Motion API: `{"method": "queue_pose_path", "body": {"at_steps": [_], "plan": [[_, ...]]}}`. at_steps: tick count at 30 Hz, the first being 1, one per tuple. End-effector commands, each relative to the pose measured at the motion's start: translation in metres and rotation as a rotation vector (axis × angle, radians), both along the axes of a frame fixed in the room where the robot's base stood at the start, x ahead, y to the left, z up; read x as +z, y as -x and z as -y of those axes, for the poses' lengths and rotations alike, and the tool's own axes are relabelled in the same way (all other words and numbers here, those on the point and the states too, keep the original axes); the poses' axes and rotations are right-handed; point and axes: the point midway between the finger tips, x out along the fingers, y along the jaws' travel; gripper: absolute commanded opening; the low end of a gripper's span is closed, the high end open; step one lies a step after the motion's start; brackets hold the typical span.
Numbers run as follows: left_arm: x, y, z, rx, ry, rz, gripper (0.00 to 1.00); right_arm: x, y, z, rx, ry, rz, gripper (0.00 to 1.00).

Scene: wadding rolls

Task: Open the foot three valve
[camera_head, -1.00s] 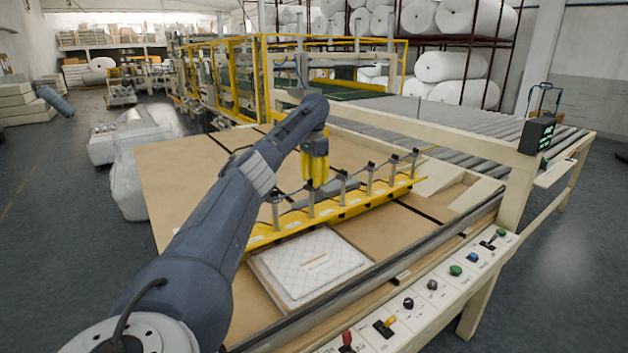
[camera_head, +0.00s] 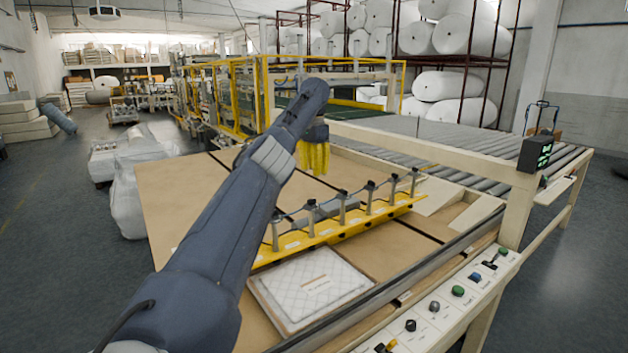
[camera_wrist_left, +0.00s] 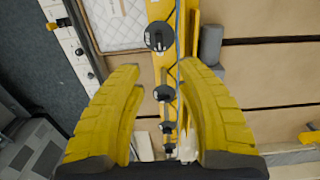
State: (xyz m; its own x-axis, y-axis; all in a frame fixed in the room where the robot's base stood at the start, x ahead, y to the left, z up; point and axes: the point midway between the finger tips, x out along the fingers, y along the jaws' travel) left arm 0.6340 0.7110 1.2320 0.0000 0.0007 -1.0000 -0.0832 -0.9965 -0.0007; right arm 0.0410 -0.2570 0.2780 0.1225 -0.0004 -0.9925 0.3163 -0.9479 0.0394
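A yellow bar (camera_head: 350,223) lies across the tan table and carries a row of several upright valves with dark tops. Nearer ones are a valve (camera_head: 311,215) and another valve (camera_head: 342,205). I cannot read which one is foot three. My left gripper (camera_head: 313,160), with yellow fingers, hangs above the bar, apart from the valves. In the left wrist view the gripper (camera_wrist_left: 160,80) is open and empty, with black round valve tops (camera_wrist_left: 158,36) and (camera_wrist_left: 163,93) below and between its fingers. My right gripper is not in view.
A white quilted pad (camera_head: 310,285) lies in front of the bar. A control panel (camera_head: 450,300) with buttons and switches runs along the table's right edge. A cream rail (camera_head: 430,150) crosses behind, with rollers (camera_head: 490,155) beyond. A grey block (camera_wrist_left: 210,45) sits beside the bar.

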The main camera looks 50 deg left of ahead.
Motion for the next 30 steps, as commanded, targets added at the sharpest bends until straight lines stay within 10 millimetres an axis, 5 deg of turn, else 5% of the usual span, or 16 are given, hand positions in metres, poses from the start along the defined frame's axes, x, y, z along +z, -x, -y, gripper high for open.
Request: {"method": "queue_pose_path", "body": {"at_steps": [23,26,30], "plan": [[0.012,0.001,0.0,0.0,0.0,-0.002,0.35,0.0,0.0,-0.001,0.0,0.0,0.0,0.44],[0.002,0.002,-0.003,0.013,-0.003,-0.008,0.35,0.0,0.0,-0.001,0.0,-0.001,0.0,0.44],[-0.037,0.006,-0.017,0.068,-0.018,-0.025,0.35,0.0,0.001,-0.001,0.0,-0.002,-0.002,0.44]]}}
